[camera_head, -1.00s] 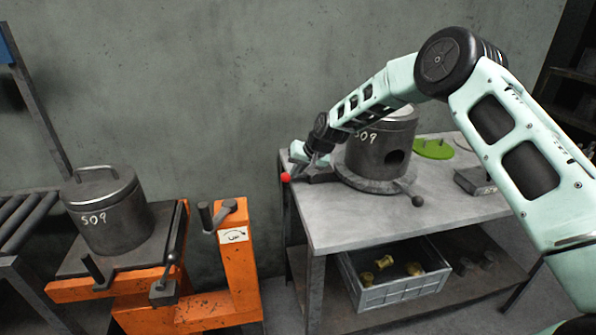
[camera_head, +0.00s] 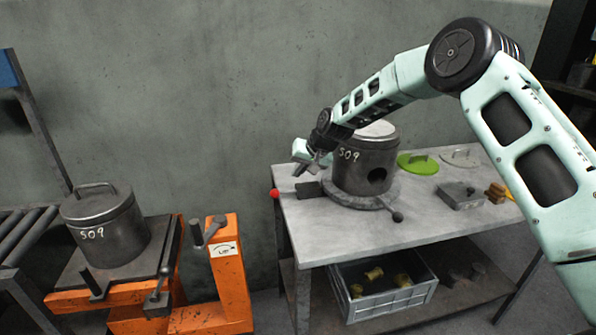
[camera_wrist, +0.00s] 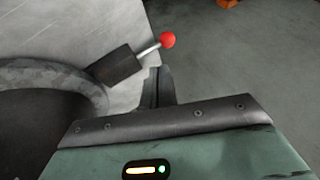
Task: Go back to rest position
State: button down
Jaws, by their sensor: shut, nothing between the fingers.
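My gripper (camera_head: 305,170) hangs above the left edge of the grey table, just left of the dark metal cylinder marked S09 (camera_head: 362,172). In the wrist view my gripper (camera_wrist: 157,85) shows shut fingers with nothing between them. A lever with a red ball knob (camera_head: 275,193) sticks out past the table's left edge. The red knob (camera_wrist: 168,40) also shows in the wrist view, beyond the fingertips and apart from them. The cylinder stands upright on a round base with a second, dark-knobbed lever (camera_head: 397,216).
A second S09 cylinder (camera_head: 105,222) stands on an orange stand (camera_head: 208,305) at left. On the table (camera_head: 440,222) are a green lid (camera_head: 417,163), a clear lid, a grey block (camera_head: 460,195) and brass parts. A crate (camera_head: 390,305) sits on the shelf below.

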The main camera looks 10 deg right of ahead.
jog(key=s+a+r+n+g, duration=0.1)
jog(key=s+a+r+n, duration=0.2)
jog(key=s, duration=0.6)
jog(key=s+a+r+n+g+h, duration=0.1)
jog(key=s+a+r, duration=0.3)
jog(key=s, duration=0.5)
jog(key=s+a+r+n+g, duration=0.1)
jog(key=s+a+r+g, duration=0.2)
jog(key=s, duration=0.6)
jog(key=s+d+n+h, duration=0.1)
jog(key=s+d+n, duration=0.1)
jog(key=s, duration=1)
jog(key=s+d+n+h, duration=0.1)
jog(key=s+d, duration=0.4)
jog(key=s, duration=0.8)
jog(key=shift+r+n+h, duration=0.3)
jog(key=shift+n+h, duration=0.1)
jog(key=shift+n, duration=0.1)
jog(key=shift+w, duration=0.1)
